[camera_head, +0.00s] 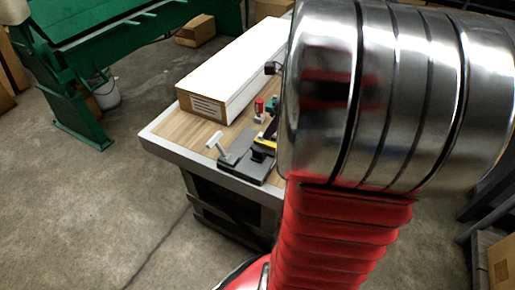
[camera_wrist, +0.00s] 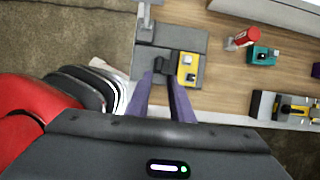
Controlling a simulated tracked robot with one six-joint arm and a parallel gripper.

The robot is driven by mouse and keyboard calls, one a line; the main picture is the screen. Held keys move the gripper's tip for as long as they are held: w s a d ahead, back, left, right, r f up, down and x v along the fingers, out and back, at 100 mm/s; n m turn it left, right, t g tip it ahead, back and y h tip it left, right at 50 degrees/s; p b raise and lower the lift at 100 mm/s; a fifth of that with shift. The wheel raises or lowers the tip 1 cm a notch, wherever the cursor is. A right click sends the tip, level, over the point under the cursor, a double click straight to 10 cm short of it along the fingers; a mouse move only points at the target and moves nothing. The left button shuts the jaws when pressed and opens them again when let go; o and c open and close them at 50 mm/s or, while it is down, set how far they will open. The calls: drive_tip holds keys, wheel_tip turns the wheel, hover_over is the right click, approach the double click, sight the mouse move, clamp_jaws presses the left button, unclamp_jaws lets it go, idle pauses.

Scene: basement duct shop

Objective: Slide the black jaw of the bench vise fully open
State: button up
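The bench vise has a grey base plate (camera_wrist: 170,35) on the wooden bench top. In the wrist view its black jaw (camera_wrist: 162,66) is a small dark block on the plate, left of a yellow-and-grey block (camera_wrist: 188,68). A pale handle (camera_wrist: 147,20) sticks out at the plate's upper left. My gripper (camera_wrist: 163,78) has two purple fingers, spread apart, with their tips on either side of the black jaw's near end. I cannot tell whether they touch it. In the head view the vise plate (camera_head: 236,167) shows at the bench corner; my arm hides most of the gripper.
A red-topped object (camera_wrist: 241,39) and a teal block (camera_wrist: 263,56) stand right of the vise. A dark tool with yellow (camera_wrist: 292,110) lies further right. A long white box (camera_head: 238,62) fills the back of the bench (camera_head: 165,137).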

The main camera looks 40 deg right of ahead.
sight(258, 149)
drive_tip(key=x, duration=1.2)
drive_tip(key=shift+f, duration=0.35)
drive_tip(key=shift+c, duration=0.2)
clamp_jaws()
